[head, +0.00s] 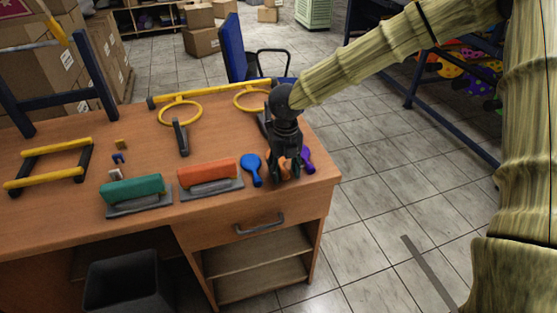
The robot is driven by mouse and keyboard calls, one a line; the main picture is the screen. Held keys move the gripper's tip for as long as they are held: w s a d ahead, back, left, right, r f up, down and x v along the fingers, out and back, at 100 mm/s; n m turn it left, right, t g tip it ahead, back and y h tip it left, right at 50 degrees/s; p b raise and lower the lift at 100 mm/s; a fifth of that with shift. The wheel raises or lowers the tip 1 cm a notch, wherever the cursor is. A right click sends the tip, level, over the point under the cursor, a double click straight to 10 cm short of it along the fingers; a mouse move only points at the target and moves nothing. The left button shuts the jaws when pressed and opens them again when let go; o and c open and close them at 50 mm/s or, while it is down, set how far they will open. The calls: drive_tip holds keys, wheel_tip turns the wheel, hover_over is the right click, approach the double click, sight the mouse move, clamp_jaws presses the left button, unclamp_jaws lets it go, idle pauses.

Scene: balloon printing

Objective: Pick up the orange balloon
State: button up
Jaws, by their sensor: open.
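The orange balloon (285,169) lies on the wooden desk near its right front corner, mostly hidden behind my gripper. My gripper (284,174) points down over it and is open, with its fingers around or just above the balloon; I cannot tell if they touch it. A blue balloon (251,167) lies flat just left of my gripper. A purple balloon (307,158) lies just right of it, partly hidden by a finger.
Orange (208,174) and green (133,190) block-like tools stand left on the desk (228,130). A yellow bar with two rings (180,111) stands behind. A blue chair (235,50) is beyond the desk. A dark bin (128,280) is below.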

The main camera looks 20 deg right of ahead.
drive_tip(key=c, duration=0.8)
drive_tip(key=shift+o, duration=0.2)
